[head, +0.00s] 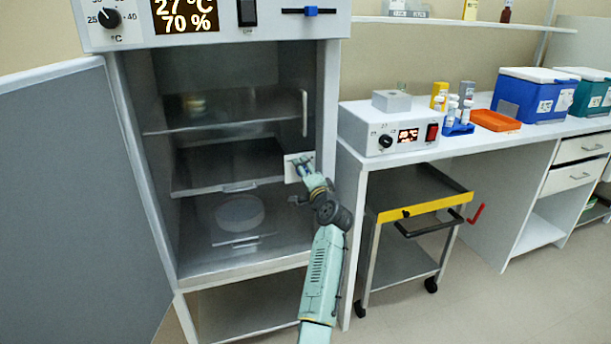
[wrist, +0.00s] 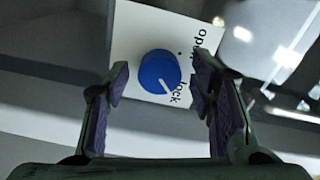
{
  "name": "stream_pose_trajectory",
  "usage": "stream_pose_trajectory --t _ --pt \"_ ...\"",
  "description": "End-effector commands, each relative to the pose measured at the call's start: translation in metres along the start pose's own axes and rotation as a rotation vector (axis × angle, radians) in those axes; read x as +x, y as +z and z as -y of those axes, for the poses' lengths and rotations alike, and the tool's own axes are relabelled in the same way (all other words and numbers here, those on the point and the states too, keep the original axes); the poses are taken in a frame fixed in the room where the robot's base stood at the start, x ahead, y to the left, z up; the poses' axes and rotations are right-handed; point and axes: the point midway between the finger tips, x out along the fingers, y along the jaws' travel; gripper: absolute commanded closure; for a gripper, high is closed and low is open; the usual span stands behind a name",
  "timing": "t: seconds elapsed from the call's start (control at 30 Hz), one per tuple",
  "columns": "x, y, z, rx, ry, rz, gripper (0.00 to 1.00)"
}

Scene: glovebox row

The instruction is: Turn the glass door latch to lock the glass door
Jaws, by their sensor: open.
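The latch is a round blue knob (wrist: 159,72) with a white pointer line, on a white plate marked "open" and "lock". The pointer line is toward the lower right, close to the word "lock". In the head view the latch plate (head: 291,169) is at the right side of the cabinet opening, partly hidden by my gripper (head: 305,168). In the wrist view my gripper (wrist: 161,80) is open, one finger on each side of the knob, with gaps showing. The glass door (head: 225,100), with a vertical handle (head: 304,113), appears closed in front of the shelves.
The grey outer cabinet door (head: 70,200) stands wide open at left. A white bench (head: 400,155) with a control box (head: 390,125) is at right. A cart (head: 415,190) with a yellow edge stands under it, close to my arm.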

Motion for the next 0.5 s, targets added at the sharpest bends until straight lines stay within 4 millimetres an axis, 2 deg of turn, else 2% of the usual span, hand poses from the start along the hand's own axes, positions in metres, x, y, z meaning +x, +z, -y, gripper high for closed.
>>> stream_pose_trajectory --t 0.17,0.5 --pt "-0.014 0.0 -0.002 -0.001 0.001 -0.001 0.49" --pt "-0.082 0.0 -0.001 -0.001 0.001 -0.002 0.49"
